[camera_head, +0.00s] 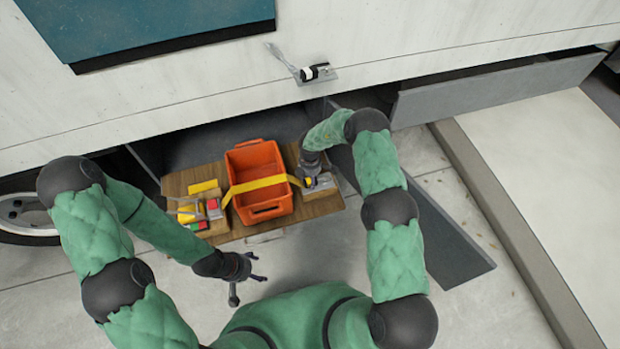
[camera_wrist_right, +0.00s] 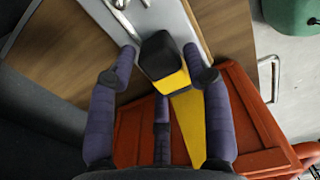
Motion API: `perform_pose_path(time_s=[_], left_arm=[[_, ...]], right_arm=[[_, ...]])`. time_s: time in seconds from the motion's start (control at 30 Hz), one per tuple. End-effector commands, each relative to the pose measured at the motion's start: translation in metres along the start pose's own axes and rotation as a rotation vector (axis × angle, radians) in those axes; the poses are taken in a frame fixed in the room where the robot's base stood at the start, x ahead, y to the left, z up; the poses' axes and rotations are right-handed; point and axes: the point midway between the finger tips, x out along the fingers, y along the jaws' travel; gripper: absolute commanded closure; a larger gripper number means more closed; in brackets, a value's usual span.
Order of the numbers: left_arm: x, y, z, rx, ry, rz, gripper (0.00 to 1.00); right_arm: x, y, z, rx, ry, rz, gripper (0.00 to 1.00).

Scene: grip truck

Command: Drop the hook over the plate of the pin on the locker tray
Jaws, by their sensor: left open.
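An orange crate (camera_head: 285,203) sits on the wooden locker tray (camera_head: 236,232), with a yellow strap (camera_head: 258,186) across it. My right gripper (camera_head: 311,174) is at the strap's right end. In the right wrist view, its purple fingers (camera_wrist_right: 168,62) are closed around the black and yellow hook end (camera_wrist_right: 158,52) of the strap. Just beyond the hook is a pale metal plate (camera_wrist_right: 178,18) with a shiny metal pin fitting (camera_wrist_right: 121,6). Whether the hook touches the fitting cannot be told. My left gripper (camera_head: 243,279) is open and empty, in front of the tray.
Yellow, red and green items (camera_head: 200,213) lie on the tray's left side. A grey door (camera_head: 432,222) hangs open right of the tray. A metal latch (camera_head: 309,73) is on the truck's white side above. The concrete floor in front of the tray is clear.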

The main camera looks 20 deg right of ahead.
Motion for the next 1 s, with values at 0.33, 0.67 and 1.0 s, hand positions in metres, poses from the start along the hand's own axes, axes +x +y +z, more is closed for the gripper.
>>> perform_pose_path(time_s=[0.33, 0.67, 1.0], left_arm=[[0.0, 0.0, 0.0, 0.0, 0.0, 0.0, 0.3], [0.0, 0.0, 0.0, 0.0, 0.0, 0.0, 0.3], [0.0, 0.0, 0.0, 0.0, 0.0, 0.0, 0.3]], right_arm=[[0.0, 0.0, 0.0, 0.0, 0.0, -0.001, 0.3], [-0.034, 0.001, 0.001, 0.001, 0.0, 0.003, 0.3], [-0.098, 0.001, 0.0, 0.001, 0.0, 0.002, 0.3]])
